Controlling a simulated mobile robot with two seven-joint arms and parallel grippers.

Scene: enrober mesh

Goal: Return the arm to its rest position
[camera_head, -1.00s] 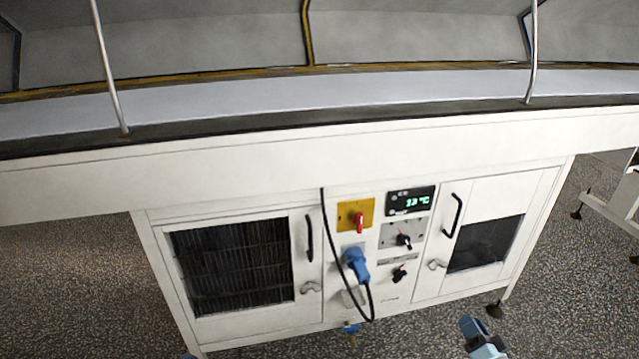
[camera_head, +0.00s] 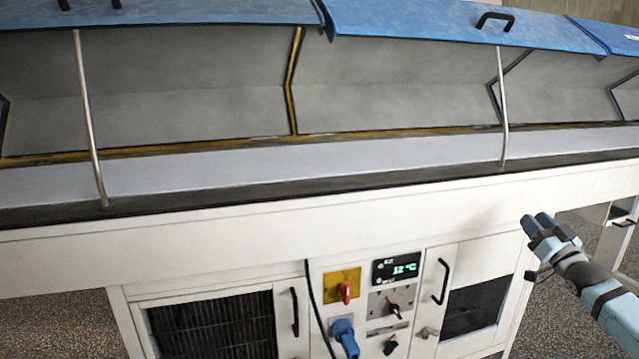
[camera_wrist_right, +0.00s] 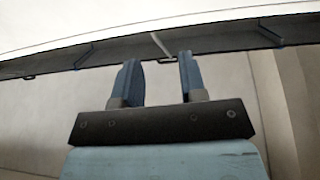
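My right gripper (camera_head: 537,226) is at the right of the head view, raised in front of the white machine's right side, with my light-blue arm coming in from the lower right. In the right wrist view its two blue fingers (camera_wrist_right: 158,65) stand apart with nothing between them, so it is open and empty. My left arm and gripper are not in the head view.
The long white machine (camera_head: 200,238) fills the view, with raised blue lids (camera_head: 420,30) and thin support rods (camera_head: 503,110). Its cabinet front carries a red switch (camera_head: 345,292), a blue plug (camera_head: 344,336), a lit display (camera_head: 397,268) and a door handle (camera_head: 442,282). Speckled floor shows at the lower left.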

